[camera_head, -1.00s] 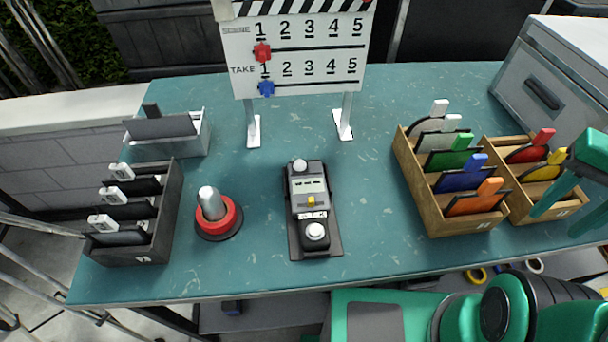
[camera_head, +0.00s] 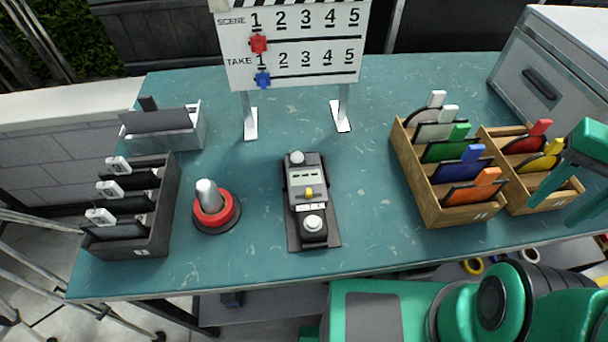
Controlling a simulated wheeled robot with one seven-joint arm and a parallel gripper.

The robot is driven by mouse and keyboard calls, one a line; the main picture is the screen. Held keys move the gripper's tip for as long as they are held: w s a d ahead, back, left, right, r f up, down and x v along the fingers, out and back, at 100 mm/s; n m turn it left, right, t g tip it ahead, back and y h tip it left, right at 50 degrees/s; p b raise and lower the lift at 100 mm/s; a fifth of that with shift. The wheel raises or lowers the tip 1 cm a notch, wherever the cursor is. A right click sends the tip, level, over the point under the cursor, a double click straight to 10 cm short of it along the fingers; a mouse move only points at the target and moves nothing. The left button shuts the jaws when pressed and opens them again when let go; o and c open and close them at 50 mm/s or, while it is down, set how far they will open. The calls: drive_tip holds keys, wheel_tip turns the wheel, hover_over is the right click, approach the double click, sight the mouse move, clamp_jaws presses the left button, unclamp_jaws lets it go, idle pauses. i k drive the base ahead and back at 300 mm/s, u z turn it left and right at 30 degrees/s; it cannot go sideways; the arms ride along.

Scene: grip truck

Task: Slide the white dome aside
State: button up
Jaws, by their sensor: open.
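A dark device (camera_head: 306,200) on a flat black base stands in the middle of the teal table. It bears two white rounded caps: a smaller far cap (camera_head: 296,158) and a larger near cap (camera_head: 313,223). I cannot tell which one is the white dome. A small yellow knob (camera_head: 309,193) and a label sit between them. My green gripper (camera_head: 556,212) is at the right edge, in front of the smaller wooden box in the picture. Its two fingers are apart with nothing between them, well away from the device.
A red-ringed base with a silver post (camera_head: 207,195) stands left of the device. A dark slotted box (camera_head: 128,243) is farther left. Wooden boxes of coloured cards (camera_head: 430,205) are at right. A scene-and-take board (camera_head: 293,70) stands behind. The table around the device is clear.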

sight(298, 158)
drive_tip(key=z, duration=0.3)
drive_tip(key=k, duration=1.55)
drive_tip(key=u, duration=0.25)
drive_tip(key=i, duration=1)
drive_tip(key=z, duration=0.05)
